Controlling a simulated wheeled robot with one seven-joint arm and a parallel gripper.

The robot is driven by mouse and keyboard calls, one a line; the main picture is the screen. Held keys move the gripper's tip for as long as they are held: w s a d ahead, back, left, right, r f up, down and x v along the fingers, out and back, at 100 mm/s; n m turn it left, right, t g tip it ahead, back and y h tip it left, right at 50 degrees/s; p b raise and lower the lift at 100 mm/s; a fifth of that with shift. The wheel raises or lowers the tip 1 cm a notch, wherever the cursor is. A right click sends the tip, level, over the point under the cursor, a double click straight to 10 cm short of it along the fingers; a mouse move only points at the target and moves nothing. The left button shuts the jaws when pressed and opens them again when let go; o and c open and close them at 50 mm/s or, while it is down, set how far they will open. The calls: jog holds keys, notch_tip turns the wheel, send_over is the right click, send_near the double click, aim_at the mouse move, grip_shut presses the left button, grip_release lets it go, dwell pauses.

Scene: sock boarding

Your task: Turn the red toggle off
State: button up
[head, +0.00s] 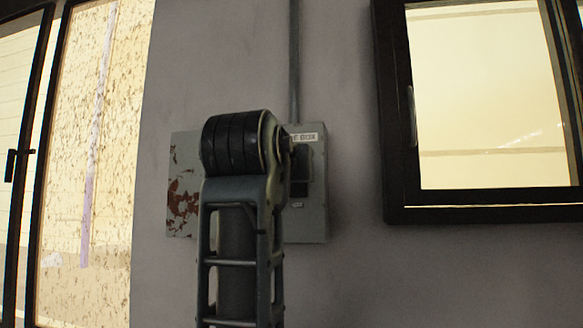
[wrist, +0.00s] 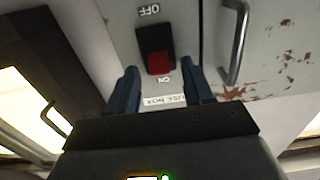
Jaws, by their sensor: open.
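The red toggle (wrist: 158,63) shows in the wrist view on a black switch plate (wrist: 153,40) on a grey fuse box. The red part lies at the end of the plate by the upside-down "ON" label; "OFF" is at the other end. My gripper (wrist: 160,67) is open, with one finger on each side of the toggle in the picture and nothing between them. I cannot tell whether the fingers touch the box. In the head view my arm hides the gripper and part of the fuse box (head: 313,215); a dark part of the switch (head: 300,180) shows.
A rust-stained grey panel (head: 181,205) is left of the box in the head view. A metal handle (wrist: 236,45) stands close beside my finger in the wrist view. A conduit (head: 294,60) runs up the wall. A dark-framed window (head: 400,213) is to the right.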

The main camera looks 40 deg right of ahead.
grip_shut()
dwell(0.5)
